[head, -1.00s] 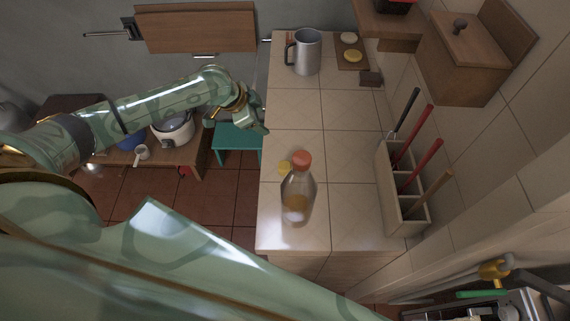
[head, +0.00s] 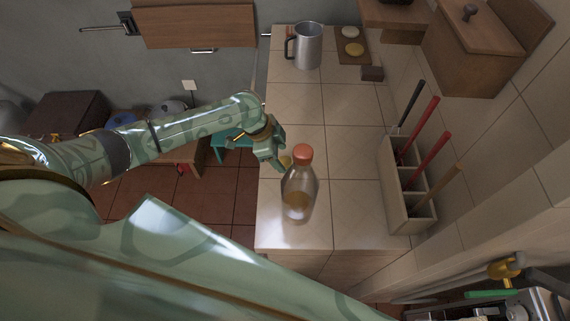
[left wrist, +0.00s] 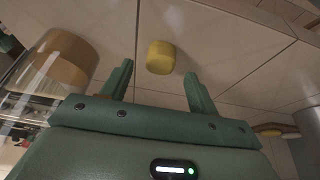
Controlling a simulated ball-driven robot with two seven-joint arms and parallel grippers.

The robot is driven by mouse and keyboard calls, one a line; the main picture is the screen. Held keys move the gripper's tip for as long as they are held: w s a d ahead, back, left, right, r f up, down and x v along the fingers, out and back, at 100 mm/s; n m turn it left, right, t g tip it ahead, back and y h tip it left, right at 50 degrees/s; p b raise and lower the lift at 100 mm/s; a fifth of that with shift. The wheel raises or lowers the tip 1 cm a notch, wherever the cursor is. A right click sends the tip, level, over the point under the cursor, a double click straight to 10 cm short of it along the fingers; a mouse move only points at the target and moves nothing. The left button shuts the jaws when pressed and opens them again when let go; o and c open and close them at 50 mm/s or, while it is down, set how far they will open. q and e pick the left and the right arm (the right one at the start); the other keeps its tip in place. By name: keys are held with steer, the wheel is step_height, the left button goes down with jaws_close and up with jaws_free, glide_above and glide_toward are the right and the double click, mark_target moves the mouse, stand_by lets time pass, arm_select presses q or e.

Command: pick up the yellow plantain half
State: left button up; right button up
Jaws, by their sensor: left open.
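The yellow plantain half (head: 286,160) is a small piece on the tiled counter, just behind the bottle in the head view and partly hidden by my gripper. In the left wrist view the yellow plantain half (left wrist: 161,57) sits ahead of the fingertips, between their lines. My left gripper (head: 277,158) is open and empty, low over the counter's left edge beside the piece. Its two green fingers (left wrist: 157,76) are spread apart in the left wrist view. My right gripper is not in view.
A clear bottle with an orange cap (head: 300,190) stands close to the plantain, and it fills the left of the wrist view (left wrist: 45,75). A metal mug (head: 308,46) and a board with round slices (head: 353,58) are farther back. A utensil rack (head: 405,195) stands right.

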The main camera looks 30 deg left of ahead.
mark_target(285, 161)
arm_select(q)
steer(key=b+x, duration=0.1)
steer(key=x, duration=0.3)
steer(key=shift+r, duration=0.1)
steer(key=c, duration=1.1)
steer(key=shift+o, duration=0.2)
